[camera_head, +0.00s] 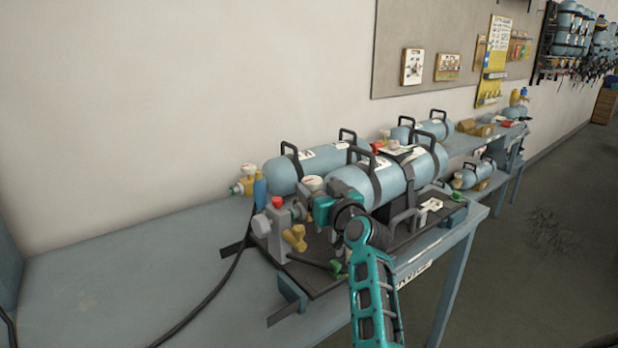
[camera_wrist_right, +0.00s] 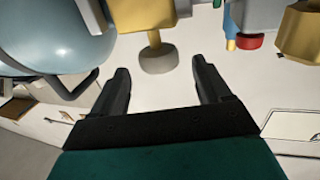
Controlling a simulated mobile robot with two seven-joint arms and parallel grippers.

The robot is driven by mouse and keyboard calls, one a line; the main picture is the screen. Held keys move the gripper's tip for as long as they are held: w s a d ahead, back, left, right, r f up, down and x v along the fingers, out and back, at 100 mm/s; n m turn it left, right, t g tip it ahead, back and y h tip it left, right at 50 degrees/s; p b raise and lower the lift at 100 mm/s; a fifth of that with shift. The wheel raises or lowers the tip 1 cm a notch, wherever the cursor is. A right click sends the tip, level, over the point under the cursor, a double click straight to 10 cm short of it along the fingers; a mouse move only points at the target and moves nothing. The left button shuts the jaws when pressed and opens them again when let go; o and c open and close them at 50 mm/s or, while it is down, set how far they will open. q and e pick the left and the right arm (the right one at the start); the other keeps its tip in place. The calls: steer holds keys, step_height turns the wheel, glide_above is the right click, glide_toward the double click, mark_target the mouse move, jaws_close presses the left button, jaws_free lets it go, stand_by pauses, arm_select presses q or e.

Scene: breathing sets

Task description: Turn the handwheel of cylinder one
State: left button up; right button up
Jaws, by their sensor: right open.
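Pale blue cylinders lie on the bench; the nearest one (camera_head: 350,177) lies just behind my right gripper (camera_head: 322,206). I cannot read which one is numbered one. In the right wrist view a pale blue cylinder (camera_wrist_right: 55,40) fills the upper left. A grey round handwheel (camera_wrist_right: 158,58) on a brass stem shows just ahead of the right gripper's fingertips (camera_wrist_right: 162,82), between their lines. The right gripper is open with nothing between its fingers. In the head view the gripper hides the valve end of the near cylinder. My left gripper is out of view.
A grey block with a red knob (camera_head: 278,202) and a brass fitting (camera_head: 295,238) stand left of the gripper. Another cylinder (camera_head: 283,174) with a brass valve (camera_head: 243,183) lies behind. A black hose (camera_head: 215,291) crosses the bench (camera_head: 120,270), which is clear at left.

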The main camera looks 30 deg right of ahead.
mark_target(308, 177)
steer(key=shift+w+d, duration=0.2)
steer(key=shift+w, duration=0.85)
steer(key=shift+w+d, duration=0.2)
steer(key=shift+w, duration=0.8)
steer(key=shift+w+d, duration=0.2)
steer(key=shift+w, duration=0.85)
steer(key=shift+c, duration=0.2)
steer(key=c, duration=0.9)
